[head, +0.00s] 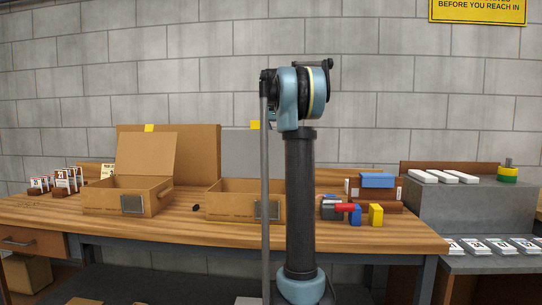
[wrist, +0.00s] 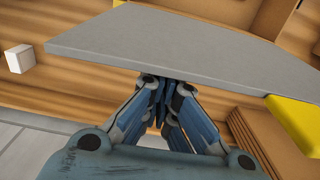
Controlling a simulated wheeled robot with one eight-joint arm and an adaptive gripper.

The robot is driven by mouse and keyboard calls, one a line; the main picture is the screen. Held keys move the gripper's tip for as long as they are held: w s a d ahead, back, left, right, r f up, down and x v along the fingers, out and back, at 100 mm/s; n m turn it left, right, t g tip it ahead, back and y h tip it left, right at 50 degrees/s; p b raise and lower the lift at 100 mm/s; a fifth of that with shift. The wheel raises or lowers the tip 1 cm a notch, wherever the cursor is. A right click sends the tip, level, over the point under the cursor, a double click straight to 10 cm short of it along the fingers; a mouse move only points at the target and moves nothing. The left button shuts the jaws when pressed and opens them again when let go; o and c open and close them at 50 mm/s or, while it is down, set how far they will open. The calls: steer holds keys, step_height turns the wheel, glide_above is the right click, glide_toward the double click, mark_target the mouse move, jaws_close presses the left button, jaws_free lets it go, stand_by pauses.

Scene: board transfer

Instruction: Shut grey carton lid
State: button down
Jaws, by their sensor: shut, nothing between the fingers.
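The grey lid (head: 236,145) stands raised behind the brown boxes in the head view, beside a larger brown panel, its right part hidden by my arm. A yellow tab (head: 255,125) sits at its top edge. In the wrist view a grey panel (wrist: 160,42) spans the upper middle, with a yellow tab (wrist: 298,122) at its right. My gripper (wrist: 162,84) is shut and empty, its fingertips at the panel's lower edge; I cannot tell whether they touch it.
Two brown boxes (head: 165,200) (head: 232,207) stand on the wooden bench (head: 350,238); the left one's lid is up. A brown panel (head: 195,150) stands behind them. Yellow (head: 376,214) and blue blocks sit to the right. A white block (wrist: 19,58) shows in the wrist view.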

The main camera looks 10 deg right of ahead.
mark_target(274, 141)
steer(key=shift+s+a+r, duration=0.1)
steer(key=shift+s+a, duration=0.2)
steer(key=shift+s, duration=0.55)
steer(key=shift+s+a, duration=0.25)
steer(key=shift+s, duration=0.55)
steer(key=shift+s+a+f, duration=0.15)
steer(key=shift+s+a, duration=0.05)
steer(key=shift+s, duration=0.4)
steer(key=shift+s+a+f, duration=0.15)
steer(key=shift+s+f, duration=0.05)
steer(key=shift+s, duration=0.35)
steer(key=shift+s+a+f, duration=0.15)
steer(key=shift+s+a, duration=0.05)
steer(key=shift+s, duration=0.4)
steer(key=shift+r, duration=2.5)
